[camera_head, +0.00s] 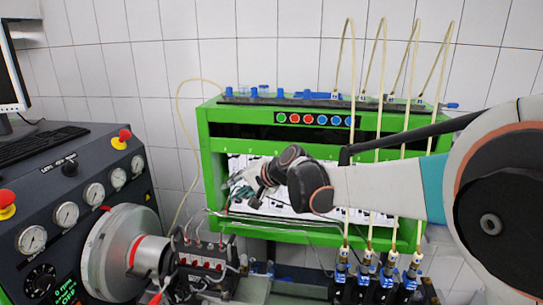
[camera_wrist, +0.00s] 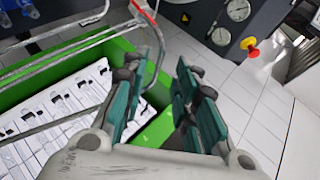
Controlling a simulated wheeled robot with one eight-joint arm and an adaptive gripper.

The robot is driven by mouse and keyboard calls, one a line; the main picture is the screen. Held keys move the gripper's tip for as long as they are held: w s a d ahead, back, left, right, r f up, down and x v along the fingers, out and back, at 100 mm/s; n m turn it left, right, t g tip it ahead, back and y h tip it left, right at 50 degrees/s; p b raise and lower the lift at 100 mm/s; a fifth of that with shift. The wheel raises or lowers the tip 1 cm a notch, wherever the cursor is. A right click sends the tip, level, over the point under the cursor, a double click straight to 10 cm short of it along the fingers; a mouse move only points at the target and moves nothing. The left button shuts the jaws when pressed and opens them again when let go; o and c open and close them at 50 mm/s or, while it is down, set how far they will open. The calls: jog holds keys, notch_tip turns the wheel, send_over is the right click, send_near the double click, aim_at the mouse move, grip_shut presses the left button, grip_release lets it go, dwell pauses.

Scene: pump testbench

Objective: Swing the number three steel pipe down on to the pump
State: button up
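Several thin bent steel pipes (camera_head: 275,222) run along the front of the green bench, and some stand up near the pump (camera_head: 205,268), a dark block with red parts at the lower middle. I cannot tell which pipe is number three. In the wrist view, grey pipes cross the upper left, and one bent pipe (camera_wrist: 97,42) reaches toward the space beyond my fingertips. My gripper (camera_head: 237,188) is in front of the bench's white panel, above and right of the pump.
The green bench (camera_head: 212,130) fills the middle. Cream hoses (camera_head: 377,130) hang down at the right to fittings (camera_head: 365,275). A round grey drive wheel (camera_head: 112,255) and a gauge console (camera_head: 85,190) stand at the left. Tiled wall and floor lie beyond.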

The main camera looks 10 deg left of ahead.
jog(key=d+r+y+p, duration=0.2)
jog(key=d+r+p, duration=0.1)
jog(key=d+r, duration=0.6)
jog(key=shift+w+d+r+m+y, duration=0.2)
jog(key=shift+w+d+m+y, duration=0.15)
jog(key=shift+d, duration=0.3)
jog(key=p+v, duration=0.3)
jog(key=v, duration=1.3)
jog(key=shift+s, duration=0.2)
dwell(0.6)
jog(key=shift+a+f, duration=0.1)
dwell(0.4)
